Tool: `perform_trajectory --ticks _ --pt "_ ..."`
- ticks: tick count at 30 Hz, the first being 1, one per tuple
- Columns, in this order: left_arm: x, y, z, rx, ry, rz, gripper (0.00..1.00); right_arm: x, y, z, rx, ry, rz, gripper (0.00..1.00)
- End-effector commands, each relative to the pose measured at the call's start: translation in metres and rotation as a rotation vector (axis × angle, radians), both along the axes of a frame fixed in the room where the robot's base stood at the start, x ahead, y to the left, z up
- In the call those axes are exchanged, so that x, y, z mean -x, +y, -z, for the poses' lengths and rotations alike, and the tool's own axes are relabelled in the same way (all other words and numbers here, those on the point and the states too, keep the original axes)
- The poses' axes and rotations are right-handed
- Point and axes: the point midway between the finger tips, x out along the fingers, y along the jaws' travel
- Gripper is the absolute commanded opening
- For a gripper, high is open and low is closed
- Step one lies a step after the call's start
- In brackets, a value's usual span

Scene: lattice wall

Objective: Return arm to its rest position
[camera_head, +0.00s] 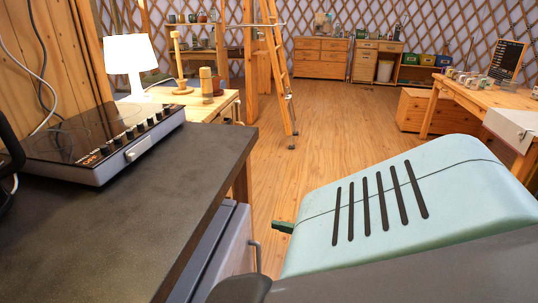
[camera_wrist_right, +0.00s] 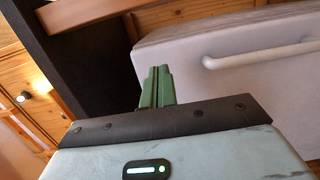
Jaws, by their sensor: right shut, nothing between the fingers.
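My right arm, with its pale mint shell, fills the lower right of the head view. My right gripper shows there only as a small green tip (camera_head: 283,227) past the arm's left edge, to the right of the dark counter. In the right wrist view the two green fingers of the right gripper (camera_wrist_right: 156,88) are together, with nothing between them. Beyond them is a pale appliance front with a bar handle (camera_wrist_right: 262,54); I cannot tell the exact gap. My left gripper is not in view.
The dark counter (camera_head: 130,215) carries a hob (camera_head: 95,145) at left. Below its edge is a grey appliance (camera_head: 215,255) with a handle. A lamp (camera_head: 130,60) and ladder (camera_head: 278,70) stand beyond. A wooden workbench (camera_head: 470,95) is at right. The middle floor (camera_head: 340,135) is clear.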

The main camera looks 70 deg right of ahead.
Motion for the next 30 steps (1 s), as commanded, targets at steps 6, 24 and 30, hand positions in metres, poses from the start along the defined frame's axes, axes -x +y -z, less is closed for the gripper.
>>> perform_trajectory --ticks 6,24,30 --pt "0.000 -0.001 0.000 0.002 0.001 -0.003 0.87 0.005 0.001 0.000 -0.001 0.000 0.000 0.00" --pt "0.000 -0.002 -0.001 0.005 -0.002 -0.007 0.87 0.020 0.062 0.059 -0.224 0.152 0.032 0.00" --pt "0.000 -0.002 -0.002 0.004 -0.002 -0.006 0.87 0.047 0.147 0.116 -0.499 0.331 0.099 0.00"
